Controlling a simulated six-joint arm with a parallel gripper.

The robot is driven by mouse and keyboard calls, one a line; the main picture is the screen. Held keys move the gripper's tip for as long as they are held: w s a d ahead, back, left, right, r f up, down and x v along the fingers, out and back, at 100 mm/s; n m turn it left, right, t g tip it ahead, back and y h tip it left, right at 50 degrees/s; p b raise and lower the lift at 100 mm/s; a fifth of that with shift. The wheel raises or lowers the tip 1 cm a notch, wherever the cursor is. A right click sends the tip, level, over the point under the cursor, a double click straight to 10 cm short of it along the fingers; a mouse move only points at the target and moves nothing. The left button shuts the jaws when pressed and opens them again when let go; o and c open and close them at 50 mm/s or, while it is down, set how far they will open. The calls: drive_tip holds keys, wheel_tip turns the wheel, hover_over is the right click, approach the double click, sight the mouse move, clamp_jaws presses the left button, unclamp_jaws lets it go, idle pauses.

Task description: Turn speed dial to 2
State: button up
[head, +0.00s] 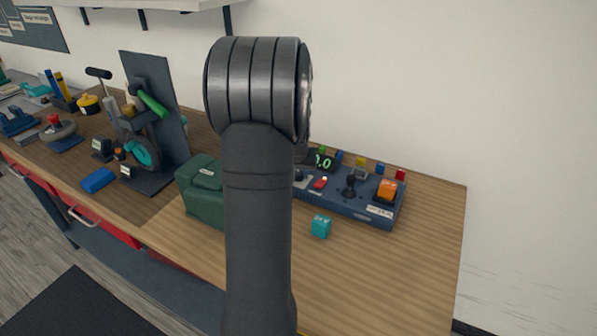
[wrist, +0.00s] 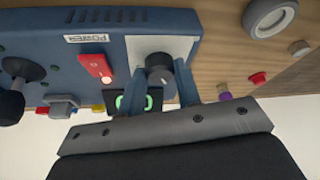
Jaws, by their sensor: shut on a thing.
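The blue control console (head: 340,204) stands on the wooden bench, its left end hidden behind my arm in the head view. In the wrist view, the dark round speed dial (wrist: 159,66) sits on a pale plate (wrist: 185,46) of the console. My gripper (wrist: 161,76) has one finger on each side of the dial and is shut on it. A black display with green digits (head: 323,161) is lit on the console; its full reading is not clear. It also shows in the wrist view (wrist: 122,101), partly covered by a finger.
A red power switch (wrist: 95,66) is beside the dial plate. A black joystick (head: 350,187) and an orange button (head: 387,189) are farther right on the console. A green case (head: 203,192) and a teal cube (head: 321,226) stand nearby. The bench's front right is clear.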

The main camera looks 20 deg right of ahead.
idle(0.4)
drive_tip(key=o, duration=1)
drive_tip(key=shift+c, duration=0.2)
drive_tip(key=v, duration=1.7)
drive_tip(key=shift+a+r, duration=0.15)
drive_tip(key=shift+a, duration=0.05)
drive_tip(key=shift+s, duration=0.1)
drive_tip(key=x, duration=1.7)
drive_tip(key=shift+d+f, duration=0.2)
